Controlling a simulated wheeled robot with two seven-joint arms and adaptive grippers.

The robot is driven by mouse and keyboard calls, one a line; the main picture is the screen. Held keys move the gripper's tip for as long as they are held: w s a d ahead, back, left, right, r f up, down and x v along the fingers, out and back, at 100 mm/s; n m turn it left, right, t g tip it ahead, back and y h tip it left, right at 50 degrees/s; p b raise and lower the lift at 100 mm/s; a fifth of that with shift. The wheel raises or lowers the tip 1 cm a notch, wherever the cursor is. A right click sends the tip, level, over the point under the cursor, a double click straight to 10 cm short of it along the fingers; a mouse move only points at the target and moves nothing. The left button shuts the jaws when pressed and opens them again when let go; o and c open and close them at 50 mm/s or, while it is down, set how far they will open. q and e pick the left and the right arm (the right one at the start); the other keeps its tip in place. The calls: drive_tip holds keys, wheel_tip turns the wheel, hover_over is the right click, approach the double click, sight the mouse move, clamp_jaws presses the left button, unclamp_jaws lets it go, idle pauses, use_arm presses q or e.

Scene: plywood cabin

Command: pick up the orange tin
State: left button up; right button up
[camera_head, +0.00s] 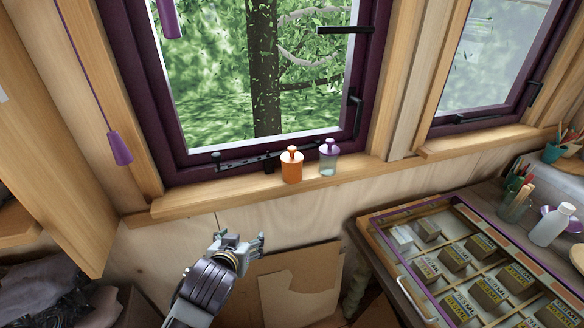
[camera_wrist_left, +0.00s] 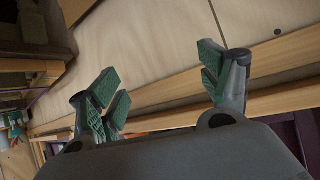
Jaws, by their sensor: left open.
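The orange tin (camera_head: 291,168) stands upright on the wooden window sill (camera_head: 240,196), in front of the window frame. It has an orange body, a white band near the top and an orange knob. My left gripper (camera_head: 240,240) is below the sill and to the left of the tin, apart from it. In the left wrist view the left gripper (camera_wrist_left: 162,85) has its green-padded fingers spread wide with nothing between them. The tin does not show clearly in that view. My right gripper is not in view.
A clear bottle with a purple top (camera_head: 328,158) stands close to the right of the tin. A purple cord pull (camera_head: 119,148) hangs at the left. A glass-topped display case (camera_head: 470,262) with small boxes is at the right. The sill left of the tin is clear.

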use_arm(q)
drive_tip(key=w+d+r+t+h, duration=0.1)
drive_tip(key=w+d+r+t, duration=0.2)
drive_tip(key=d+r, duration=0.35)
drive_tip(key=m+t+h, duration=0.1)
drive_tip(key=t+h, duration=0.2)
approach(292, 164)
drive_tip(key=shift+s+d+r, duration=0.1)
drive_tip(key=shift+s+r, duration=0.2)
drive_tip(key=shift+r, duration=0.15)
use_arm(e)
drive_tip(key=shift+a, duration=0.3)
use_arm(q)
drive_tip(key=shift+w, duration=0.1)
drive_tip(key=shift+p+x, duration=0.9)
drive_tip(key=shift+x, duration=3.1)
drive_tip(key=shift+w+r, duration=0.1)
drive_tip(key=shift+w, duration=0.1)
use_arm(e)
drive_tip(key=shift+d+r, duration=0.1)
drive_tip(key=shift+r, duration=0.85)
